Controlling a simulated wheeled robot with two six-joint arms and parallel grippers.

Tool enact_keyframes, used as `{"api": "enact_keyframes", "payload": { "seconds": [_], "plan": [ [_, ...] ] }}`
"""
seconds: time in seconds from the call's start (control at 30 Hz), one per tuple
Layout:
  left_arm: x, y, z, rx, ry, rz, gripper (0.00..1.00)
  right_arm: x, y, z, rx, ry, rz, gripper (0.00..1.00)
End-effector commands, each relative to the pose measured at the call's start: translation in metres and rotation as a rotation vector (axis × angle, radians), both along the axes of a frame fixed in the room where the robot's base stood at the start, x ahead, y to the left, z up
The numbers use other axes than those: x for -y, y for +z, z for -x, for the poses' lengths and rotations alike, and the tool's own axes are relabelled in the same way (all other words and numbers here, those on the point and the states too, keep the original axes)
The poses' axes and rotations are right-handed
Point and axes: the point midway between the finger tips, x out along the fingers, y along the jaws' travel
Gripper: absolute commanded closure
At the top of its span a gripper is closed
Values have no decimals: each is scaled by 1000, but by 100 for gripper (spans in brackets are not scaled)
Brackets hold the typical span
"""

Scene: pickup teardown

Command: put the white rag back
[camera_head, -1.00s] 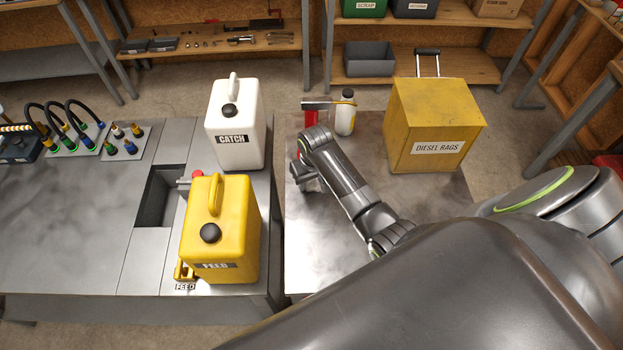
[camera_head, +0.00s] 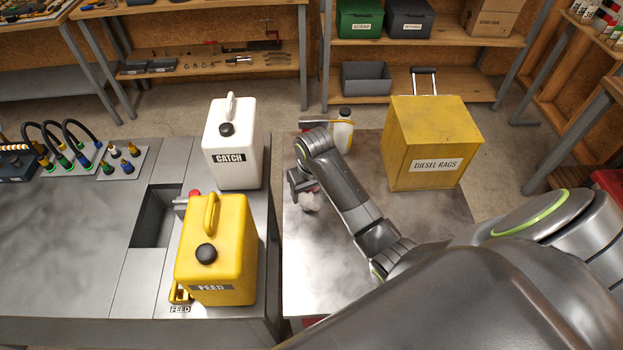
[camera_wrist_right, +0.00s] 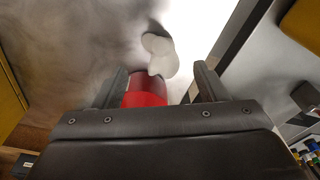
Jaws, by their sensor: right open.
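The white rag (camera_head: 309,202) is a small crumpled white piece on the metal table at the right, just in front of my right gripper. It also shows in the right wrist view (camera_wrist_right: 160,54), just beyond the fingertips. My right gripper (camera_head: 298,186) is open, low over the table's left part. In the wrist view its fingers (camera_wrist_right: 161,80) stand apart, with a red object (camera_wrist_right: 147,91) showing between them, partly hidden by the gripper body; I cannot tell its distance. The yellow DIESEL RAGS box (camera_head: 425,150) stands at the table's back right. My left gripper is not in view.
The yellow FEED can (camera_head: 228,262) and white CATCH can (camera_head: 232,150) stand on the left bench, across a narrow gap. The table's front is bare metal (camera_head: 315,265).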

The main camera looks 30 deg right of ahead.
Motion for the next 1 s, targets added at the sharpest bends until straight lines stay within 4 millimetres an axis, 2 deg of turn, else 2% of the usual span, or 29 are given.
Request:
{"api": "enact_keyframes", "payload": {
  "seconds": [0.27,0.4,0.57,1.0],
  "plan": [
    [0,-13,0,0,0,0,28,0,47,5,5,1,0,34],
    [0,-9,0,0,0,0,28,0,64,7,1,0,1,34],
    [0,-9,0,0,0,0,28,0,70,9,-1,0,1,34],
    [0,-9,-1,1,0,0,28,0,70,8,-1,0,1,34]
  ]
}}
